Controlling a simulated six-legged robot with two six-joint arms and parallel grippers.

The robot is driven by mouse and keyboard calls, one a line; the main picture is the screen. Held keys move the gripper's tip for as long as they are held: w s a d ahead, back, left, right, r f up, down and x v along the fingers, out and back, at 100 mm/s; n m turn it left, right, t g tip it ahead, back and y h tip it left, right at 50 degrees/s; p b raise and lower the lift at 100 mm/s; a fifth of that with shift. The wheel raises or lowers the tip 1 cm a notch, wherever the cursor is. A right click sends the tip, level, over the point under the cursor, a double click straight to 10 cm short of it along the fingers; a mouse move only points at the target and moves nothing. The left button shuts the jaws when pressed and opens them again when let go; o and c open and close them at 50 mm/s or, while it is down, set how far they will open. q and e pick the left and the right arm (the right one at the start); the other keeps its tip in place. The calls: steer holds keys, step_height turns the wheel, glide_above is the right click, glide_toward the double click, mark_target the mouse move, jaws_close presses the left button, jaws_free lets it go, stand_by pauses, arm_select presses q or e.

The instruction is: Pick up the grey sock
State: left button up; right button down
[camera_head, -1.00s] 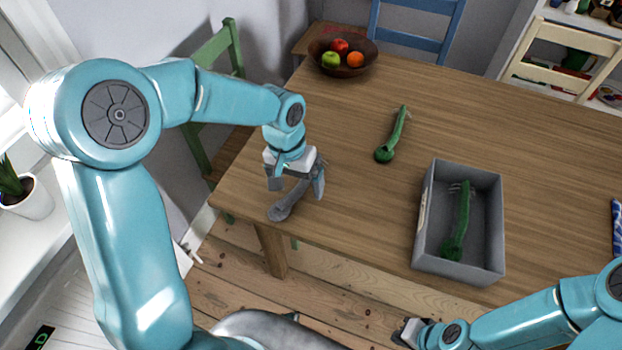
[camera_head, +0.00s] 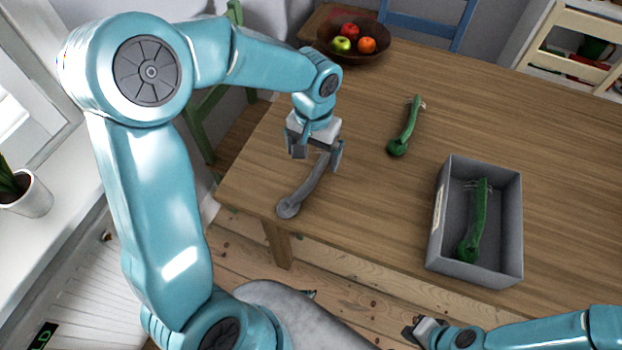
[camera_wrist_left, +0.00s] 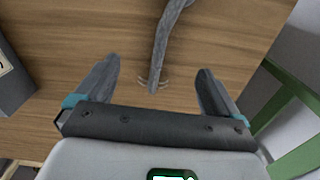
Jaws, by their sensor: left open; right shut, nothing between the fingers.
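The grey sock (camera_head: 304,190) lies on the wooden table near its left front corner, its rounded end toward the front edge. My left gripper (camera_head: 317,162) is open above the sock's far, thin end. In the left wrist view the sock (camera_wrist_left: 172,32) runs down from the top edge, and its thin end lies between the open fingers (camera_wrist_left: 158,72) as seen from above. I see no contact between fingers and sock. My right gripper (camera_head: 414,332) is shut and empty at the bottom of the head view, away from the sock.
A grey box (camera_head: 437,238) holding a green sock-like thing (camera_head: 476,222) stands on the table at right. Another green one (camera_head: 405,128) lies behind it to the left. A fruit bowl (camera_head: 376,55) is at the back. A green chair (camera_wrist_left: 294,120) stands by the table's left side.

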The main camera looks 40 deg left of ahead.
arm_select(q)
glide_above(312, 180)
steer(key=f, duration=0.4)
steer(key=shift+w+a, duration=0.15)
steer(key=shift+w, duration=0.05)
steer(key=f, duration=0.4)
steer(key=shift+s+f, duration=0.2)
steer(key=shift+s, duration=0.1)
steer(key=shift+f, duration=0.55)
steer(key=c, duration=1.1)
